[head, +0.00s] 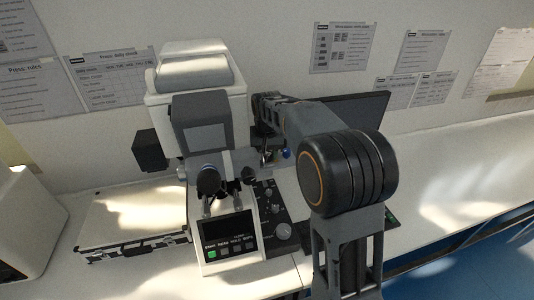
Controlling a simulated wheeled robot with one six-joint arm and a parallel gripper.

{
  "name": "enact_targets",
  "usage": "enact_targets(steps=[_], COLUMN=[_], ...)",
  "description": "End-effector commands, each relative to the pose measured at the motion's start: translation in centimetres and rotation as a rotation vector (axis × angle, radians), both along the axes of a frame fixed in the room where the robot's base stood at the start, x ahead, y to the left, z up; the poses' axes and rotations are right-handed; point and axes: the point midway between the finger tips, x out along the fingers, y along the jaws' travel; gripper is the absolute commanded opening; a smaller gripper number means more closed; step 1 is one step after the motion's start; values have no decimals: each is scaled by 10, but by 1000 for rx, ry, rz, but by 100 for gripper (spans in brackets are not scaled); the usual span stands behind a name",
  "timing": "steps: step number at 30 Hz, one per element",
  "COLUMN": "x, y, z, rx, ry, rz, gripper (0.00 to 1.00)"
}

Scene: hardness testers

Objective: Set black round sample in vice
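A white and grey hardness tester (205,115) stands on the bench left of my arm. My arm reaches from the lower right up and over to the tester's right side. My gripper (268,152) points down there, beside the tester's body and partly behind my arm. It is small and dark, and I cannot tell whether its fingers are open or shut or hold anything. I cannot make out the black round sample or the vice. The area around the gripper is crowded and partly hidden by the tester and my arm.
A control panel with a dark display (228,229) and knobs faces me. A black monitor (358,112) stands behind my arm. A white flat unit (130,218) lies left of the tester, and a white machine (28,225) is at the left edge. The bench (455,165) at right is clear.

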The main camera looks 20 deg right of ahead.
Motion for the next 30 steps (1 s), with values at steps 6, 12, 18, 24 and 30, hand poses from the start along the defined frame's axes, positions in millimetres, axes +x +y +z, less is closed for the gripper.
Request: enact_targets(steps=[6, 12, 18, 24, 30], x=[0, 0, 0, 0, -2], y=[0, 0, 0, 0, 1], z=[-4, -4, -4, -3, 17], rx=[0, 0, 0, 0, 0], ry=[0, 0, 0, 0, -3], rz=[0, 0, 0, 0, 0], gripper=[16, 55, 70, 70, 70])
